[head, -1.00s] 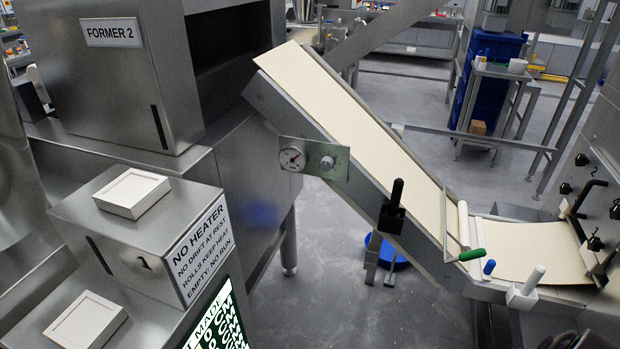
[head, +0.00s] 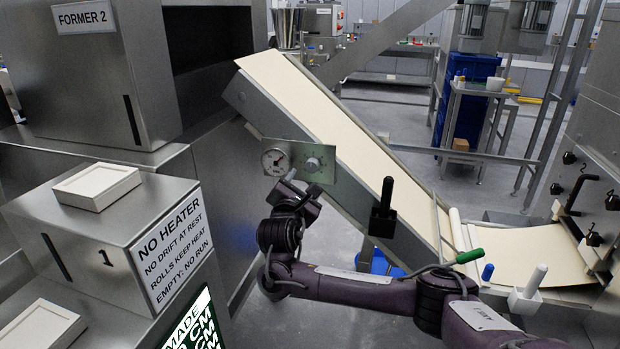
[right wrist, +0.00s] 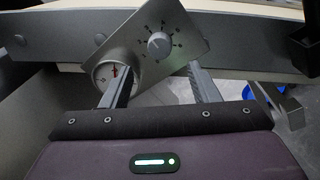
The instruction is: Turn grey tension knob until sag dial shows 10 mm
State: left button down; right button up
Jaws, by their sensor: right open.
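The grey tension knob (head: 313,164) sits on a small metal plate on the side of the sloping conveyor. It also shows in the right wrist view (right wrist: 159,45), ringed by dark scale marks. The round white sag dial (head: 274,161) is just left of the knob; in the right wrist view the dial (right wrist: 115,74) has a red needle and is partly covered by a finger. Its reading is too small to tell. My right gripper (head: 303,186) is just below the plate. In the right wrist view its fingers (right wrist: 198,72) are spread apart and empty, short of the knob.
The pale pasta sheet (head: 330,115) runs down the conveyor. A black upright handle (head: 385,198) stands right of the plate. A green-tipped lever (head: 469,256), a blue peg (head: 487,272) and a white handle (head: 533,281) stand near the lower end. The former cabinet (head: 90,85) is at left.

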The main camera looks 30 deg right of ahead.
aim_at(311, 168)
jog(key=b+x, duration=0.2)
jog(key=x, duration=0.4)
jog(key=shift+w+d+b, duration=0.15)
jog(key=shift+d+b, duration=0.1)
jog(key=shift+b, duration=0.15)
jog(key=shift+w+d+f, duration=0.1)
jog(key=shift+w+d, duration=0.25)
jog(key=shift+w, duration=0.05)
jog(key=c, duration=1)
